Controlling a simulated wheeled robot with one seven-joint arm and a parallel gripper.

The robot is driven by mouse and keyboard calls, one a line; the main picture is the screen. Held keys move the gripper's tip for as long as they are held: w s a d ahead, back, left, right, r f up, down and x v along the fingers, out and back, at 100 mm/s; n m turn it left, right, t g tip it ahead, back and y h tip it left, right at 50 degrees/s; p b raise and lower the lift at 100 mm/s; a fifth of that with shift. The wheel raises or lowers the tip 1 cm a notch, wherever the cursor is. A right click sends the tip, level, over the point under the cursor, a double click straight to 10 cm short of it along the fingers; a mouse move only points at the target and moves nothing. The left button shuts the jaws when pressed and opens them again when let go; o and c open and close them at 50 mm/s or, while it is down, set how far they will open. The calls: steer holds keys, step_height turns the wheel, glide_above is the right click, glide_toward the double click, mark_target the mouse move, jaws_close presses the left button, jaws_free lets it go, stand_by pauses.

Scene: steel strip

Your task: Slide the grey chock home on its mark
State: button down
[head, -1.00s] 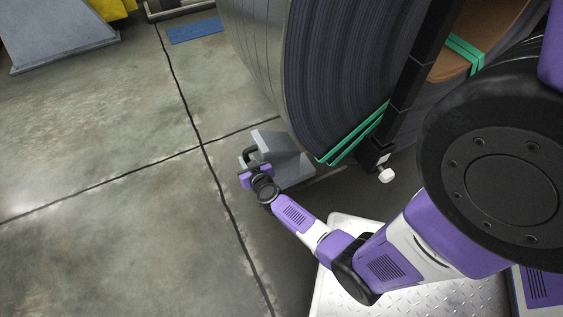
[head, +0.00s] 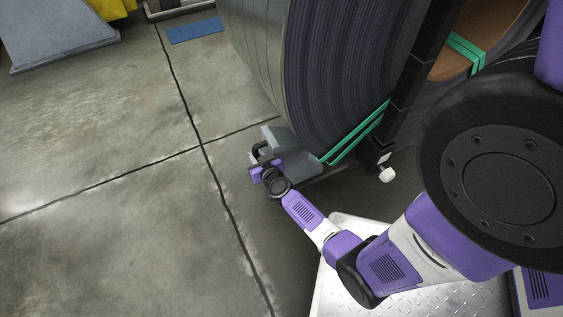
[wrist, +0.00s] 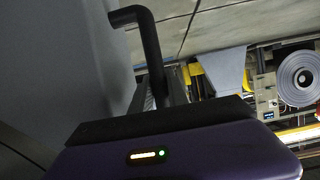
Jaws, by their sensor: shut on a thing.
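The grey chock (head: 282,140) sits on the floor at the foot of the big steel coil (head: 262,60), its sloped side towards the coil. It looks against or very near the coil; contact is hard to tell. My gripper (head: 262,167) is at the chock's near left side, shut on its dark bent handle (head: 257,150). In the wrist view the handle (wrist: 150,50) rises from behind my gripper (wrist: 165,112), with a grey chock face (wrist: 60,60) at left. I cannot make out the mark.
Green straps (head: 358,135) and a black post (head: 405,80) stand right of the chock, with a white knob (head: 387,175) low down. A blue floor patch (head: 195,30) lies far off. The concrete floor to the left is clear.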

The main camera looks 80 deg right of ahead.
mark_target(267, 151)
steer(key=shift+s+d+b, duration=0.6)
steer(key=shift+s+d, duration=0.85)
steer(key=shift+s, duration=0.2)
steer(key=shift+d, duration=0.1)
steer(key=s+d+b, duration=0.3)
steer(key=s+d, duration=0.1)
steer(key=s, duration=0.1)
steer(key=shift+d+b, duration=0.25)
steer(key=shift+b, duration=0.1)
stand_by(0.5)
steer(key=shift+s, duration=0.1)
steer(key=c, duration=1.2)
jaws_free()
steer(key=shift+p+v, duration=1.15)
steer(key=shift+v, duration=2.75)
